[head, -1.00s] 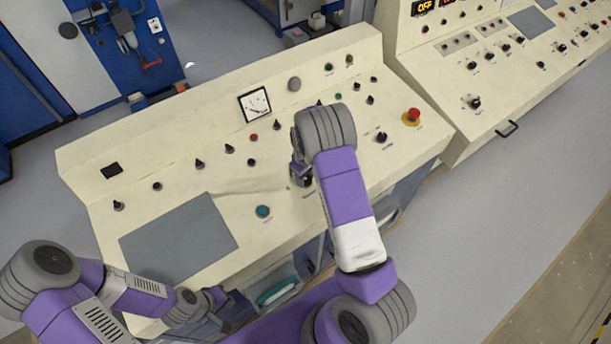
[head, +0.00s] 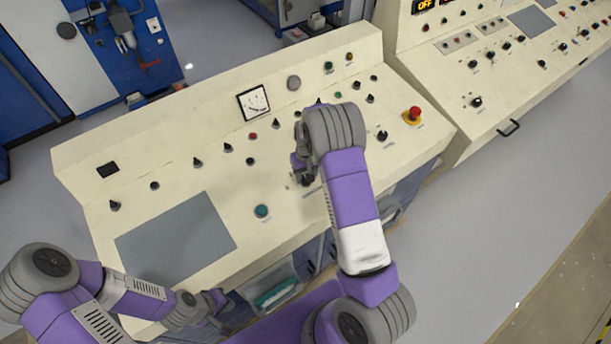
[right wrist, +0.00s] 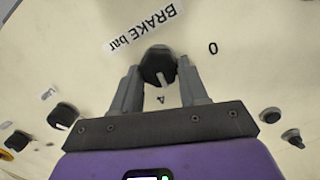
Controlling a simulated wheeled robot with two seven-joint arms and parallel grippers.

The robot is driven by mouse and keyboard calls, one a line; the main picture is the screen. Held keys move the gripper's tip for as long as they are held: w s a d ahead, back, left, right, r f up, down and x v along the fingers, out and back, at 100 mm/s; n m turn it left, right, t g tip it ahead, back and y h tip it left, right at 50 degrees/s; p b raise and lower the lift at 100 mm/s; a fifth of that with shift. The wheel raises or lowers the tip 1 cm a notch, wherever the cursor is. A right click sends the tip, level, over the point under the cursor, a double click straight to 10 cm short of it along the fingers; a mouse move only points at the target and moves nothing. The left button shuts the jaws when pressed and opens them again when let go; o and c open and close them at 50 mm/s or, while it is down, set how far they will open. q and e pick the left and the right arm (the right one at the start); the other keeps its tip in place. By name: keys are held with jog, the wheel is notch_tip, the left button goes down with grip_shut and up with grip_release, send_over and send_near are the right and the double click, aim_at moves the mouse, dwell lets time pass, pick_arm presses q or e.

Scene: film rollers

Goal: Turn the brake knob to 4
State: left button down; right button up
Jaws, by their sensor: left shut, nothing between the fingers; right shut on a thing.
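The brake knob (right wrist: 158,66) is black with a white pointer line, under a printed "BRAKE bar" label in the right wrist view. The line points down in that view, close to the printed 4 (right wrist: 161,99); a printed 0 (right wrist: 213,48) is at the upper right. My right gripper (right wrist: 158,74) is shut on the knob, one finger on each side. In the head view my right gripper (head: 302,170) is at the console and its wrist hides most of the knob. My left gripper (head: 217,300) is shut and empty near the console's front edge.
The cream console (head: 170,185) carries several other black knobs, a green button (head: 262,211), a dial meter (head: 253,102) and a red emergency button (head: 414,113). Small knobs (right wrist: 63,115) flank the gripper in the wrist view. A second console (head: 490,80) stands at right.

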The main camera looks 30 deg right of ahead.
jog(key=shift+d+m, duration=0.1)
jog(key=shift+m, duration=1.6)
jog(key=o, duration=1.1)
jog(key=shift+c, duration=0.2)
jog(key=shift+r, duration=0.1)
jog(key=r, duration=0.7)
jog(key=shift+s+d+r, duration=0.15)
jog(key=shift+d+r, duration=0.05)
jog(key=shift+d, duration=0.05)
